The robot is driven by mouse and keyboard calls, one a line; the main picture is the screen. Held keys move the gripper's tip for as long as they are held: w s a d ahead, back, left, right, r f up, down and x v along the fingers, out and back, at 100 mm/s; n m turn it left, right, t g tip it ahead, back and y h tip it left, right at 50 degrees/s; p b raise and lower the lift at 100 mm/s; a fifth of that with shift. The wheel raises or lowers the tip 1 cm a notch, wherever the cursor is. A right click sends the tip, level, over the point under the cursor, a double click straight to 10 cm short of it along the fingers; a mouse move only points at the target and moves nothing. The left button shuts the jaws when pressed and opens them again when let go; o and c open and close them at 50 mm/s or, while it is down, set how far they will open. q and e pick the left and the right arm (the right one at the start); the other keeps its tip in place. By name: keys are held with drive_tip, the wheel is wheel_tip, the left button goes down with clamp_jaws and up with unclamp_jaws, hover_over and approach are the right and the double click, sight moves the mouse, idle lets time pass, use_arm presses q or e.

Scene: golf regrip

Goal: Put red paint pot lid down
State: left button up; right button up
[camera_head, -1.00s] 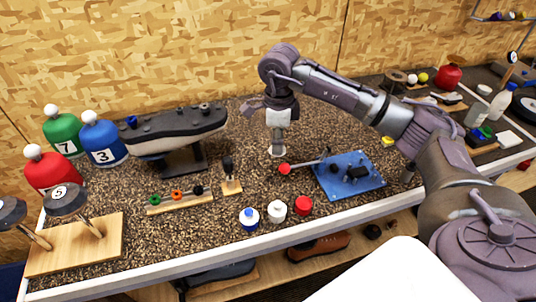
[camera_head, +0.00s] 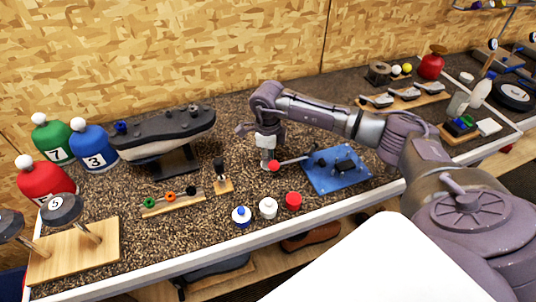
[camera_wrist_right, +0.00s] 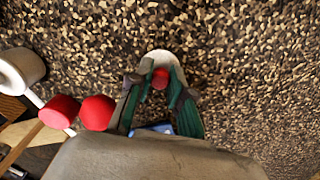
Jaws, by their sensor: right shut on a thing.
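My right gripper (camera_head: 267,155) points down just above the dark speckled bench top. In the wrist view its green fingertips (camera_wrist_right: 160,84) are shut on a small red knob (camera_wrist_right: 160,78). A pale round disc (camera_wrist_right: 164,58) shows just beyond the knob; knob and disc look like the lid. In the head view the disc is a small pale patch at the fingertips; I cannot tell if it touches the bench. A red pot (camera_head: 293,200), a white pot (camera_head: 268,208) and a blue-and-white pot (camera_head: 241,216) stand along the front. My left gripper is not in view.
A blue board (camera_head: 322,180) and a red-tipped rod (camera_head: 297,160) lie close right of the gripper. A shoe-shaped form (camera_head: 165,132) on a stand is to the left. Bare bench lies behind the gripper.

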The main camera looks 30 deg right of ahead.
drive_tip(key=shift+f, duration=0.15)
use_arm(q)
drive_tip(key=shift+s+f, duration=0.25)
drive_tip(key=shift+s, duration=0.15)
use_arm(e)
drive_tip(key=o, duration=0.7)
drive_tip(key=shift+o, duration=0.2)
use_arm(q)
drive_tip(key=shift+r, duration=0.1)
use_arm(e)
drive_tip(key=shift+r, duration=0.35)
use_arm(q)
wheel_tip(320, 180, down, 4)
drive_tip(key=b, duration=0.4)
use_arm(e)
wheel_tip(320, 180, up, 12)
drive_tip(key=shift+f, duration=0.15)
